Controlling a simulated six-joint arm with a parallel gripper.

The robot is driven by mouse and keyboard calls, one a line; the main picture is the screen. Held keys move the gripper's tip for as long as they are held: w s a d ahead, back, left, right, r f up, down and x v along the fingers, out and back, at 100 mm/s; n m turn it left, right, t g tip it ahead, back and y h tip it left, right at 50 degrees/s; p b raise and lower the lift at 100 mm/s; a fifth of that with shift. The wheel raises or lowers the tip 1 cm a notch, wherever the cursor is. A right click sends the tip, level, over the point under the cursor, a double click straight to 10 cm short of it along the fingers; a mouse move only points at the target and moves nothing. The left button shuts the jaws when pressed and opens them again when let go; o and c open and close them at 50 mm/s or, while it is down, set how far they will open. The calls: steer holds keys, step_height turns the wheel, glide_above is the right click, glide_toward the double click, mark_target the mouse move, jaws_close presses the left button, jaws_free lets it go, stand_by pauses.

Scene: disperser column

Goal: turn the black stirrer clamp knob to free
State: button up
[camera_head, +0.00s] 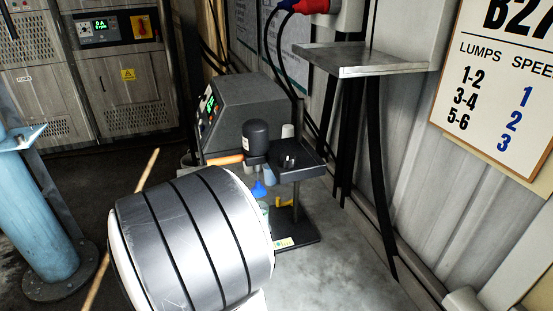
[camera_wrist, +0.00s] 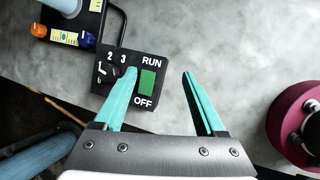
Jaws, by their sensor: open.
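The disperser column stands at the centre of the head view, with a dark motor cylinder (camera_head: 256,137) beside a black clamp block (camera_head: 298,165). A small dark knob (camera_head: 288,160) sits on this block; I cannot be sure it is the stirrer clamp knob, and its setting is too small to read. My gripper (camera_wrist: 155,75) is open and empty in the wrist view, its teal fingers apart. It is over a black switch box (camera_wrist: 137,104) with a green switch between RUN and OFF and a dial marked 1, 2, 3. My gripper is hidden in the head view.
A grey console (camera_head: 245,105) with a green display stands behind the column. A metal shelf (camera_head: 370,62) juts out at the right. A maroon round object (camera_wrist: 292,125) is at the wrist view's right. Bare grey bench (camera_wrist: 210,45) lies between it and the switch box.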

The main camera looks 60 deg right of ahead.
steer(key=w+a+m+t+y, duration=0.1)
steer(key=w+a+m+t, duration=0.25)
steer(key=w, duration=0.25)
steer(key=w+a+m+t+y, duration=0.2)
steer(key=w+m+t, duration=0.15)
steer(key=w, duration=0.25)
steer(key=w+d+r+m+t+h, duration=0.2)
steer(key=w+d+r+m, duration=0.1)
steer(key=w+r+m, duration=0.15)
steer(key=m+g+h, duration=0.8)
steer(key=m+h, duration=0.6)
steer(key=m, duration=0.3)
glide_toward(291, 155)
steer(key=d, duration=1.2)
steer(key=shift+w+d+f, duration=0.1)
steer(key=shift+w+f, duration=0.15)
steer(key=shift+c, duration=0.3)
